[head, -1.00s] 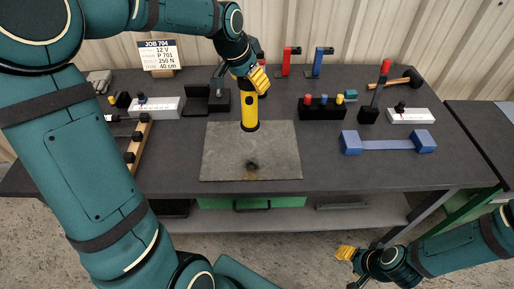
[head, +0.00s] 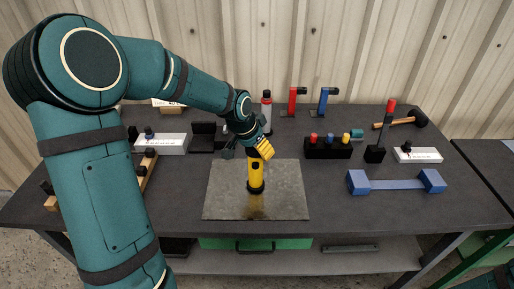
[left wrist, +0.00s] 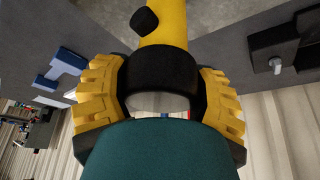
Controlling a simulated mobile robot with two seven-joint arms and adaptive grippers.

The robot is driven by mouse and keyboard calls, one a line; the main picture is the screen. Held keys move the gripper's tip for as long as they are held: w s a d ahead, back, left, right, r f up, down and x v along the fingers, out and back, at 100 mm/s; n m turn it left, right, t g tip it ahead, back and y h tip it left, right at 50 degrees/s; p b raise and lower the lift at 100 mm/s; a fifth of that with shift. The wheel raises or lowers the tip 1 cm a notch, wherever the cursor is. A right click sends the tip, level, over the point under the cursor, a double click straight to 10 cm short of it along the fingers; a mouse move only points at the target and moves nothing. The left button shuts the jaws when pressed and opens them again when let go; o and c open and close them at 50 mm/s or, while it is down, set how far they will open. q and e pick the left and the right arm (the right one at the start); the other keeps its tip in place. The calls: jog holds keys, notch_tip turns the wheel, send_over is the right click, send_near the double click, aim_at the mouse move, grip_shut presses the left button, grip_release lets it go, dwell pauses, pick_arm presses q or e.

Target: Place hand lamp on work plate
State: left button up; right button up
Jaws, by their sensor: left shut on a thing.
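The hand lamp (head: 256,177) is yellow with a black lower end. It stands roughly upright over the middle of the grey metal work plate (head: 225,205) on the bench. A faint yellow reflection shows on the plate just below it; I cannot tell whether the lamp touches the plate. My left gripper (head: 260,150) is shut on the lamp's upper part. In the left wrist view, the yellow finger pads (left wrist: 160,95) close on both sides of the lamp's black end (left wrist: 160,70), and its yellow body runs away beyond. My right gripper is out of view.
A black holder with coloured plugs (head: 328,150) and a blue bar with block ends (head: 396,185) lie right of the plate. Red (head: 293,101) and blue (head: 325,100) clamp-like tools stand behind. A hammer (head: 402,121) lies far right. Bench around the plate's front is clear.

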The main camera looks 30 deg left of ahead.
pick_arm(q)
jog(key=shift+f, duration=0.15)
jog(key=o, duration=1.4)
jog(key=shift+r, duration=0.45)
jog(key=p+v, duration=0.1)
jog(key=v, duration=1)
jog(key=shift+s+a+r+p, duration=0.15)
jog(key=shift+s+p, duration=0.1)
jog(key=shift+p, duration=0.15)
